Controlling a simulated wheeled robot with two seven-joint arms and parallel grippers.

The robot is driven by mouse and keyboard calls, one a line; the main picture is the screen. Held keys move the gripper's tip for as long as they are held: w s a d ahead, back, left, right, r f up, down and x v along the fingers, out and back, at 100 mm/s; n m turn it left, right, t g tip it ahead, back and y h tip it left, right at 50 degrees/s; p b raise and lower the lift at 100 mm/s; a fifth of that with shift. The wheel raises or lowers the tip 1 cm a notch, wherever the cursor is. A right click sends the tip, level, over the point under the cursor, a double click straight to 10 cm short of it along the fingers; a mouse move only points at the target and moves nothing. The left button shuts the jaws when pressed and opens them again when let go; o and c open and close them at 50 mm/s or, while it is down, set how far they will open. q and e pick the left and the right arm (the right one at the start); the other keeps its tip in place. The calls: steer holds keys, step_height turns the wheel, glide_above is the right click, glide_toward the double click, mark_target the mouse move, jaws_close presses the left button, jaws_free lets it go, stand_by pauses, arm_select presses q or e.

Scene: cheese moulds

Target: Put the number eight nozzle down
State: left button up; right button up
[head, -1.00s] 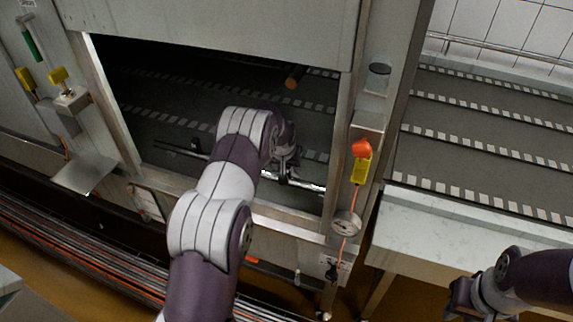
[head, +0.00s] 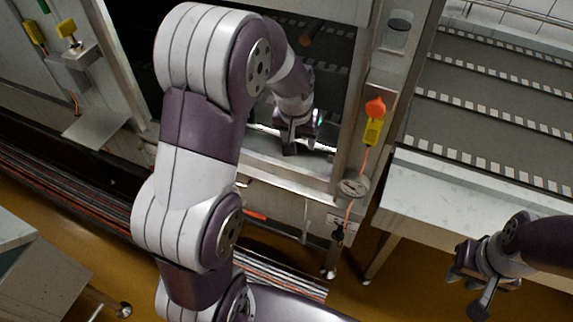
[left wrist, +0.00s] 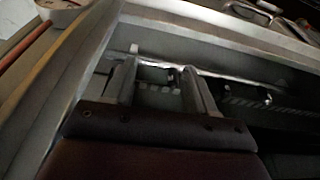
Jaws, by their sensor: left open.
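My left gripper (head: 297,138) reaches into the machine's open hatch, low and near its right side. In the left wrist view its two fingers (left wrist: 160,65) are apart, with a thin metal bar (left wrist: 235,80) running across beyond their tips. Small bright fittings show along the bar; I cannot tell which, if any, is the number eight nozzle. I see nothing clearly held between the fingers. My arm hides much of the hatch in the head view. My right gripper (head: 470,280) is at the lower right, away from the hatch; its opening is unclear.
The hatch's metal frame (head: 345,130) is close to the right of my left gripper. A red-and-yellow switch (head: 374,120) and a gauge (head: 354,187) sit beside it. A conveyor (head: 490,120) with pale slats lies to the right. Cables run along the lower left.

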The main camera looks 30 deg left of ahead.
arm_select(q)
steer(key=s+d+m+g, duration=0.1)
steer(key=s+d, duration=0.3)
steer(key=s, duration=1.2)
steer(key=shift+s+f+g, duration=0.3)
steer(key=shift+s, duration=0.1)
steer(key=shift+d, duration=0.15)
